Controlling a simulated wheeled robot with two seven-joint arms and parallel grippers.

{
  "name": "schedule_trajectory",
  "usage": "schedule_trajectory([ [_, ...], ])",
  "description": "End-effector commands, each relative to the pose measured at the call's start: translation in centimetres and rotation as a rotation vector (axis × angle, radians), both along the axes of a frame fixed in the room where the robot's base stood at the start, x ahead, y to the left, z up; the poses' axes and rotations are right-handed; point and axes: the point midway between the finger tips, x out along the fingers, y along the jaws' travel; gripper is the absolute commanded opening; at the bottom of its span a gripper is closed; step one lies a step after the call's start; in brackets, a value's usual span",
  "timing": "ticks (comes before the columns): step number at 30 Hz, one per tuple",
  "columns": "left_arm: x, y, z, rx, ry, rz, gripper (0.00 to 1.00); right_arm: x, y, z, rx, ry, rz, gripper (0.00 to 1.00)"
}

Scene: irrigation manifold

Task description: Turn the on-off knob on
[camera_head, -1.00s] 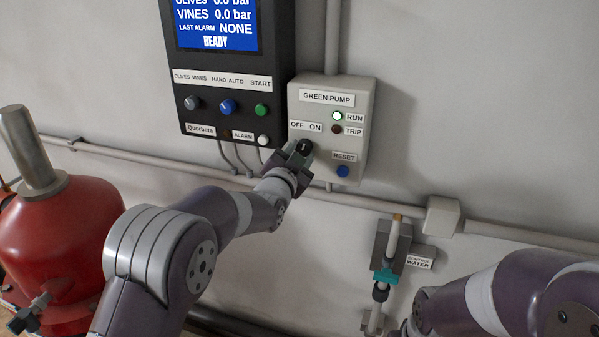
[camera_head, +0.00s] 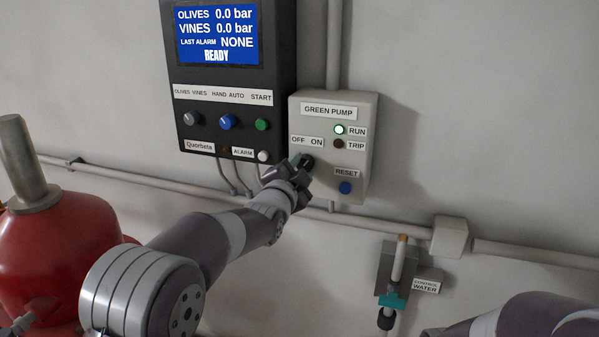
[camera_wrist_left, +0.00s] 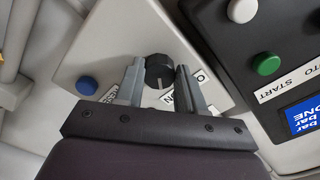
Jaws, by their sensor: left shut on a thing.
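The on-off knob (camera_head: 308,160) is a round black knob below the OFF and ON labels on the grey GREEN PUMP box (camera_head: 364,110). My left gripper (camera_head: 301,170) is at the knob and partly hides it in the head view. In the left wrist view the knob (camera_wrist_left: 159,69) sits between the two fingers of my left gripper (camera_wrist_left: 160,84), which is shut on it. A pale mark shows on the knob's lower side there, towards a label partly hidden by a finger. The green RUN lamp (camera_head: 339,130) is lit; the TRIP lamp (camera_head: 339,144) is dark.
A black control panel (camera_head: 278,80) with a blue screen reading READY adjoins the box on the left. The blue RESET button (camera_head: 345,188) is below right of the knob. A pipe (camera_head: 400,229) runs along the wall below. A red tank (camera_head: 50,260) stands at left.

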Motion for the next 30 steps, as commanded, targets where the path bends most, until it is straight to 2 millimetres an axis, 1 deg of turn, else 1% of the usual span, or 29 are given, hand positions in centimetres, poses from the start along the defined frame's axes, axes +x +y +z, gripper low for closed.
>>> schedule_trajectory([
  [5,0.0,0.0,0.1,0.001,-0.002,0.0,0.08,0.0,0.0,0.0,0.0,0.0,0.0,0.43],
  [6,0.0,0.0,0.1,0.001,-0.002,0.0,0.45,0.0,0.0,0.0,0.0,0.0,0.0,0.43],
  [8,0.0,0.0,0.1,0.001,-0.002,0.0,0.64,0.0,0.0,0.0,0.0,0.0,0.0,0.43],
  [17,-0.1,0.0,0.0,0.0,-0.001,0.0,0.64,0.0,0.0,-0.1,0.0,0.0,0.0,0.43],
  [20,-1.0,0.3,-0.2,0.0,-0.001,0.0,0.64,0.0,0.0,-0.7,0.0,0.0,0.0,0.43],
  [23,-2.9,1.0,-0.4,-0.001,-0.002,0.0,0.64,0.0,0.0,-1.9,0.0,0.0,0.0,0.43],
  [27,-6.6,2.2,-0.4,-0.002,-0.003,0.0,0.64,0.0,0.0,-3.5,0.0,0.0,0.0,0.43],
  [30,-8.9,2.9,-0.3,-0.001,-0.003,0.0,0.64,0.0,0.0,-4.2,0.0,0.0,0.0,0.43],
])
